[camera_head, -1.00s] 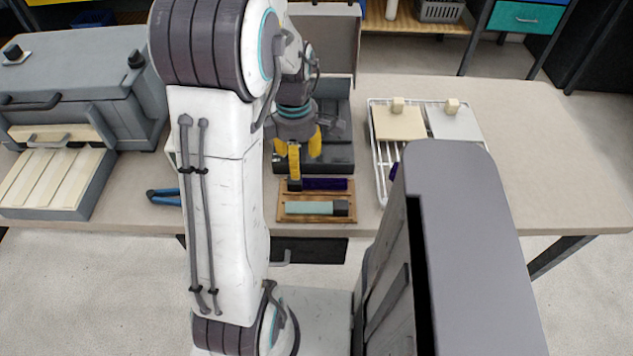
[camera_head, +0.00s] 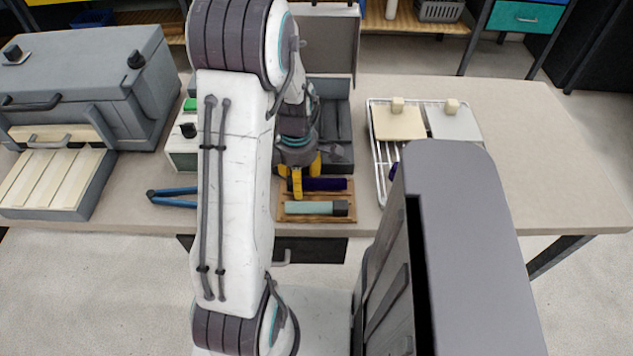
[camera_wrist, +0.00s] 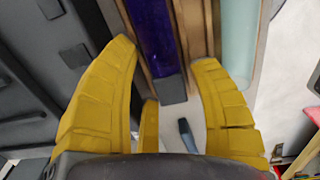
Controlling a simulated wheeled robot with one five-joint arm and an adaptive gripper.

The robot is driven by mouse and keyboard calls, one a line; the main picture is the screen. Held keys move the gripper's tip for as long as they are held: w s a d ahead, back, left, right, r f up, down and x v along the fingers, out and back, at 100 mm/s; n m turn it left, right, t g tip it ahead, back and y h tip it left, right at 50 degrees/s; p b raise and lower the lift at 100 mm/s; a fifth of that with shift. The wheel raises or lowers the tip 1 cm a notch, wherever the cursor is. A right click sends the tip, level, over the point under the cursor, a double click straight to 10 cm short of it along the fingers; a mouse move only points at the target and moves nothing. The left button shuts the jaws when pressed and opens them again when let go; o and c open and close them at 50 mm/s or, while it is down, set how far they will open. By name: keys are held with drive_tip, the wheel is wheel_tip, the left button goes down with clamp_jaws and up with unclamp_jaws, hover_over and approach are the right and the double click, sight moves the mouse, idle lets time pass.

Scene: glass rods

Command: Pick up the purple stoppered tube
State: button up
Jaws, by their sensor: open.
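The purple stoppered tube (camera_head: 325,184) lies on its side in a wooden rack (camera_head: 318,217) on the table. In the wrist view the gripper's fingers (camera_wrist: 168,72) stand on either side of the tube, and I see a gap on the finger sides. Contact cannot be told. Part of the tube's left end is hidden by a finger in the head view.
A pale green tube (camera_head: 310,208) with a dark stopper lies in the same rack, in front of the purple one. A dark open case (camera_head: 340,125) stands behind the rack. A white wire rack (camera_head: 379,170) is to the right, blue-handled pliers (camera_head: 172,196) to the left.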

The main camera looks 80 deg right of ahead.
drive_tip(key=shift+o, duration=0.2)
drive_tip(key=c, duration=1)
drive_tip(key=shift+r, duration=0.1)
drive_tip(key=shift+c, duration=0.2)
drive_tip(key=shift+r, duration=0.5)
wheel_tip(320, 180, up, 3)
drive_tip(key=shift+s+r, duration=0.15)
drive_tip(key=s+a+r, duration=0.5)
drive_tip(key=s+r, duration=0.1)
drive_tip(key=s, duration=0.4)
drive_tip(key=shift+r+b, duration=0.3)
drive_tip(key=shift+b, duration=0.05)
drive_tip(key=shift+s+a, duration=0.1)
